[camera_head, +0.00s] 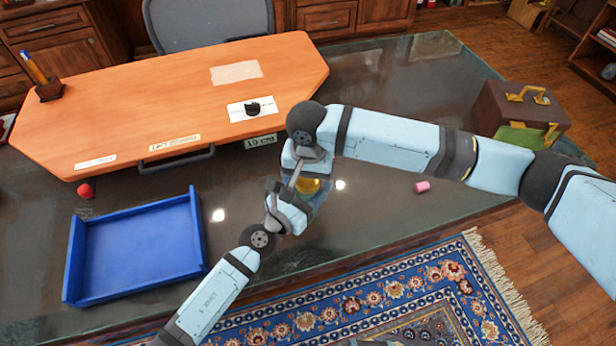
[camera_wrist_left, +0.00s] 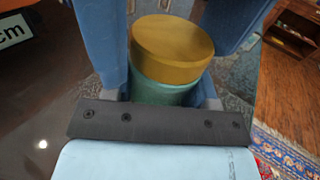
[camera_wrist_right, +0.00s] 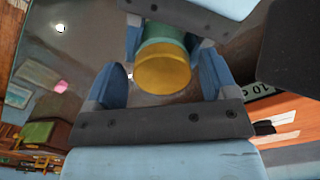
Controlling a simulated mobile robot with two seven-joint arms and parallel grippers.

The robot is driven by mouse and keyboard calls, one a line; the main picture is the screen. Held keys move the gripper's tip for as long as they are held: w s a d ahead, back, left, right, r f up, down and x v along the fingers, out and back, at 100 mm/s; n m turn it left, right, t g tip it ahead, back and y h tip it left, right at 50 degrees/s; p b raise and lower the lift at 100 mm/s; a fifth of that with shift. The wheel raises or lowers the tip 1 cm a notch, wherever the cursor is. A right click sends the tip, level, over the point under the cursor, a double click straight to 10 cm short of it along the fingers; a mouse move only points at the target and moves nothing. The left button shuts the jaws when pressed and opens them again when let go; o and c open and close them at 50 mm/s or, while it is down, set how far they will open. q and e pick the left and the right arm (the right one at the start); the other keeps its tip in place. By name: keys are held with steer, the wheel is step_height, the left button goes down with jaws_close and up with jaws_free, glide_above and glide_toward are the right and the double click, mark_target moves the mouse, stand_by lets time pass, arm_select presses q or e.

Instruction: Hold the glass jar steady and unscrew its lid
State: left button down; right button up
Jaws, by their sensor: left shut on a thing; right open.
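The glass jar is teal with a gold lid (camera_head: 309,186); in the head view the arms hide much of its body. In the left wrist view the lid (camera_wrist_left: 172,42) sits on the teal jar (camera_wrist_left: 160,92), between the blue fingers of my left gripper (camera_head: 296,204), which is shut on the jar body. My right gripper (camera_head: 306,160) is open above. In the right wrist view its fingers stand on either side of the gold lid (camera_wrist_right: 163,74), with gaps showing. The lid is seated on the jar (camera_wrist_right: 165,36).
On the glass-topped table (camera_head: 400,215), a blue tray (camera_head: 137,280) lies left and an orange board (camera_head: 150,110) behind. A red ball (camera_head: 86,191) is by the board. A pink cylinder (camera_head: 422,187) and brown case (camera_head: 495,110) are right. Clear table surrounds the cylinder.

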step_height(320, 180, up, 4)
steer(key=shift+a+f, duration=0.1)
steer(key=shift+s+r, duration=0.1)
steer(key=shift+r, duration=0.4)
steer(key=shift+c, duration=0.5)
steer(key=shift+a+r+m, duration=0.25)
steer(key=shift+r+m, duration=0.85)
steer(key=shift+d+r+m, duration=0.2)
steer(key=shift+r+m, duration=0.15)
steer(key=shift+m, duration=0.15)
steer(key=shift+d+f, duration=0.1)
steer(key=shift+f, duration=0.1)
step_height(320, 180, down, 7)
steer(key=shift+f, duration=0.15)
